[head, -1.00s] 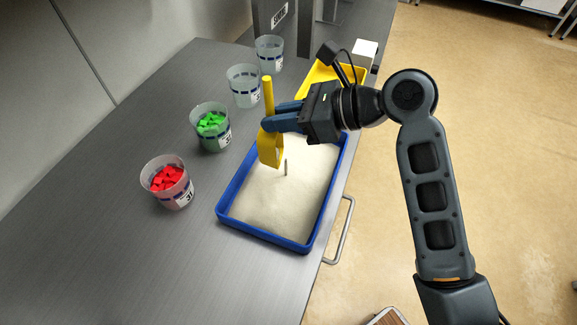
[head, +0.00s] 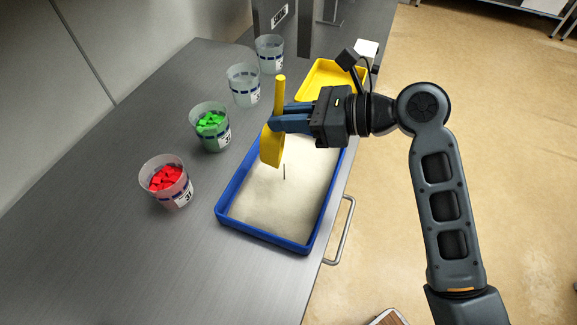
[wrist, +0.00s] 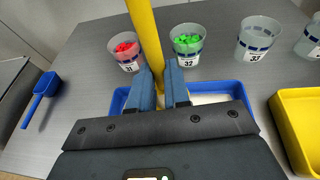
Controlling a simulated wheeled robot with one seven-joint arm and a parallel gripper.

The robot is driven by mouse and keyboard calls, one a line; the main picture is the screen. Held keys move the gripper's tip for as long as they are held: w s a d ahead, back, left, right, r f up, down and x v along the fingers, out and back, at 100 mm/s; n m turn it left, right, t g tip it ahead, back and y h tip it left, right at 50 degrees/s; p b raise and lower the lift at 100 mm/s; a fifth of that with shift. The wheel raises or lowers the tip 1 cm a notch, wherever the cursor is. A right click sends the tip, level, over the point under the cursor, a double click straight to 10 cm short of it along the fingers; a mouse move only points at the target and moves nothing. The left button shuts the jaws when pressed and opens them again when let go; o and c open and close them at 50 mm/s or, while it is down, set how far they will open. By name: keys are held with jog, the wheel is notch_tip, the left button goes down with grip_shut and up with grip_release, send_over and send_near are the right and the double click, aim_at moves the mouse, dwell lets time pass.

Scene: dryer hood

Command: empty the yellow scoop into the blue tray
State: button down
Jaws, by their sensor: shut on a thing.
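My gripper (head: 281,122) is shut on the yellow scoop (head: 271,150), gripping its handle. The handle rises above the fingers and the scoop's body hangs below them, slightly tilted, over the far left part of the blue tray (head: 224,196). The tray holds a broad layer of pale sand (head: 275,198). A thin dark upright mark shows over the sand just below the scoop; I cannot tell what it is. The inside of the scoop is hidden. In the wrist view the yellow handle (wrist: 145,40) stands between the fingers (wrist: 160,88), which hide much of the tray (wrist: 228,87).
A cup of red pieces (head: 168,182) and a cup of green pieces (head: 211,127) stand left of the tray. Two clear cups (head: 243,86) (head: 270,54) stand behind. A yellow tray (head: 318,82) lies beyond. A blue scoop (wrist: 45,88) lies at left in the wrist view.

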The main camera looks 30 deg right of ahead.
aim_at(263, 128)
jog(key=shift+s+d+f+t+y+b, duration=0.15)
jog(key=shift+s+d+t+y+b, duration=0.35)
jog(key=shift+d+b, duration=0.05)
dwell(0.5)
jog(key=w+a+g+h+p, duration=0.2)
jog(key=w+a+g+h, duration=0.1)
jog(key=w+a, duration=0.1)
jog(key=shift+w+a+g+h, duration=0.1)
jog(key=shift+a+g+h, duration=0.1)
jog(key=shift+g+h, duration=0.15)
jog(key=shift+d, duration=0.1)
jog(key=w+a+f+g+h, duration=0.3)
jog(key=w+a+g+h, duration=0.2)
jog(key=w+a, duration=0.1)
jog(key=shift+f+h, duration=0.2)
jog(key=shift+h, duration=0.15)
jog(key=shift+g, duration=0.35)
jog(key=shift+w+a, duration=0.1)
jog(key=shift+a, duration=0.05)
